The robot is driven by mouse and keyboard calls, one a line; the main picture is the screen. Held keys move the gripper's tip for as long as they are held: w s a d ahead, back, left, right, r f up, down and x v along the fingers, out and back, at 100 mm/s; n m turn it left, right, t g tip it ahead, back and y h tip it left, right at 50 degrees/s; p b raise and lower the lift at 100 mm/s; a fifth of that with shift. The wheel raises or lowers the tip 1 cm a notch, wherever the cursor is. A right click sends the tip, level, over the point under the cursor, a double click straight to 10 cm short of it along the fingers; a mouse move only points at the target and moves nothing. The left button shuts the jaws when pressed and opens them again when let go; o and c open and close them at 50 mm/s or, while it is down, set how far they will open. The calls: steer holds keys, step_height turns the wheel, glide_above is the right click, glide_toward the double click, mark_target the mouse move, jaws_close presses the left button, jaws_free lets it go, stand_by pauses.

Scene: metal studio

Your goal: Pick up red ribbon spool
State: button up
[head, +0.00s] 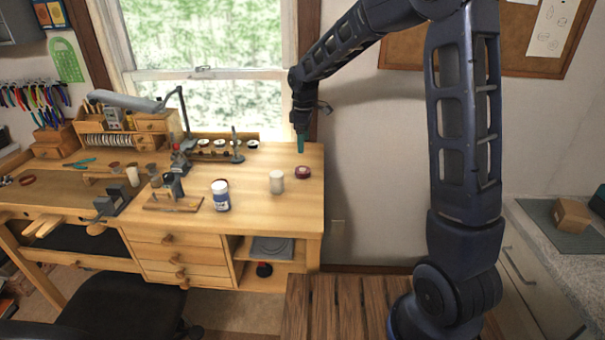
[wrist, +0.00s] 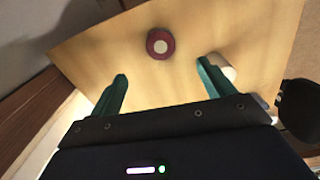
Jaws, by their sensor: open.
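The red ribbon spool (head: 303,172) lies flat on the right part of the wooden workbench, near its right edge. In the wrist view the spool (wrist: 160,43) is a dark red ring with a pale centre, beyond the fingertips and between their lines. My gripper (head: 300,143) is above the bench, a little behind and above the spool in the head view. In the wrist view its two teal fingers (wrist: 161,72) are spread apart with nothing between them. The spool is apart from both fingers.
A white cylinder (head: 276,182) stands just left of the spool; a white cylinder (wrist: 222,66) shows close by the right finger. A blue-and-white jar (head: 221,195) stands further left. The window and wall are behind the bench (head: 290,212). Bench top around the spool is mostly clear.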

mark_target(301, 169)
steer(key=shift+a+f, duration=0.2)
steer(key=shift+f, duration=2.7)
steer(key=shift+a+f, duration=0.2)
steer(key=shift+f, duration=2.7)
steer(key=shift+c, duration=0.4)
steer(key=shift+w, duration=0.1)
steer(key=c, duration=1)
